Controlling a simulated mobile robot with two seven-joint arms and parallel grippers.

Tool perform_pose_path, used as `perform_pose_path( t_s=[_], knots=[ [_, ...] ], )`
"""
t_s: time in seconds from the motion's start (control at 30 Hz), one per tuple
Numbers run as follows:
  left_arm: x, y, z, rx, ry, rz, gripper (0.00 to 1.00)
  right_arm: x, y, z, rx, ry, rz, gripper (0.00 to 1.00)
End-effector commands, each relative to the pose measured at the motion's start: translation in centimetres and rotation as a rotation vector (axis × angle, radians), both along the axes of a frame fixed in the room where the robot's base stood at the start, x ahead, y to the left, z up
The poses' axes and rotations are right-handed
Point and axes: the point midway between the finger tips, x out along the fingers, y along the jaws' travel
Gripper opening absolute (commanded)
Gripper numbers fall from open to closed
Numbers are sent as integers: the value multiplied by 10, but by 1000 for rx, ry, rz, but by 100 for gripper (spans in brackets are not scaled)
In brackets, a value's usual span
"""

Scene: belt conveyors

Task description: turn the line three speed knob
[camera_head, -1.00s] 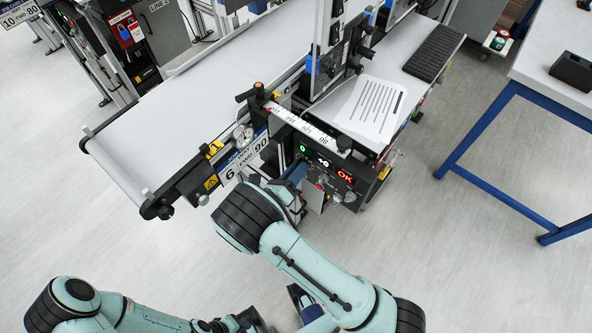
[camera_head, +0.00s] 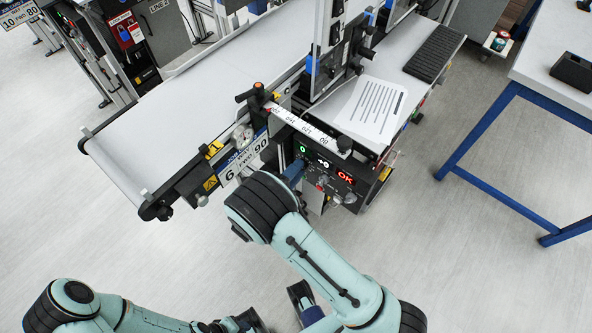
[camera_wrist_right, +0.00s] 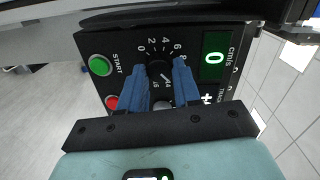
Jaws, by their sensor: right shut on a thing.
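The speed knob (camera_wrist_right: 158,69) is a small black dial knob on a black control panel (camera_wrist_right: 125,84), with a white number scale around it. My right gripper (camera_wrist_right: 160,72) has its blue fingers on either side of the knob, shut on it. The fingers cover part of the scale, so the exact setting is hard to read. The green speed display (camera_wrist_right: 214,57) reads 0. In the head view, my right wrist hides the knob, and a blue finger shows at the panel. My left gripper (camera_head: 277,308) is low in the picture, its fingers apart and empty, partly cut off.
A green start button (camera_wrist_right: 100,65) and a red button (camera_wrist_right: 112,102) sit beside the knob. The white conveyor belt (camera_head: 190,105) runs behind the panel. A blue-legged table (camera_head: 490,130) stands right; floor between is clear.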

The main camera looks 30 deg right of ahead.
Motion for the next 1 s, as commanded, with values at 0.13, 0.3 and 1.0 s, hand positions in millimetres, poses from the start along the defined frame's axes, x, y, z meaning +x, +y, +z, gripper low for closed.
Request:
perform_pose_path(
  t_s=[0.13, 0.3, 1.0],
  knots=[
    [-1, 0, 3, 0, 4, 0, 43, 0, 0, 1, -52, 128, 0, 2],
    [-2, 0, 7, -1, 9, -2, 43, 1, 1, 1, -113, 277, 1, 2],
    [3, 0, 30, -2, 8, -4, 43, 2, 1, 1, -368, 892, 0, 2]
  ],
)
